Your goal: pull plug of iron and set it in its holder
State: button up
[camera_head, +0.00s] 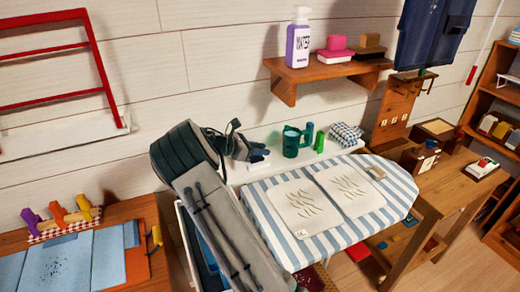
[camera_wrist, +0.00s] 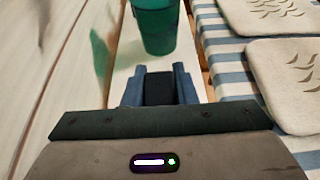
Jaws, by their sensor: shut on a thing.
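My gripper (camera_head: 257,154) is over the white ledge behind the ironing board, left of a green cup (camera_head: 291,142). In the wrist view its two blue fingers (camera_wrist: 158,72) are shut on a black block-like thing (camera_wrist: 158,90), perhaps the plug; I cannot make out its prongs. The green cup (camera_wrist: 155,25) stands just ahead of the fingertips, apart from them. I cannot pick out the iron with certainty. A small red-and-white thing (camera_head: 483,168) lies on the wooden table at the right. Whether the cup is the holder cannot be told.
The striped ironing board (camera_head: 398,186) carries two beige pads (camera_head: 298,208) right of my arm. A folded checked cloth (camera_head: 346,134) lies beyond the cup. A wall shelf (camera_head: 330,70) with a purple bottle (camera_head: 298,42) hangs above. A wooden table (camera_head: 462,180) is at the right.

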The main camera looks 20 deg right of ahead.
jog(key=shift+f, duration=0.2)
jog(key=o, duration=1.1)
jog(key=shift+a, duration=0.15)
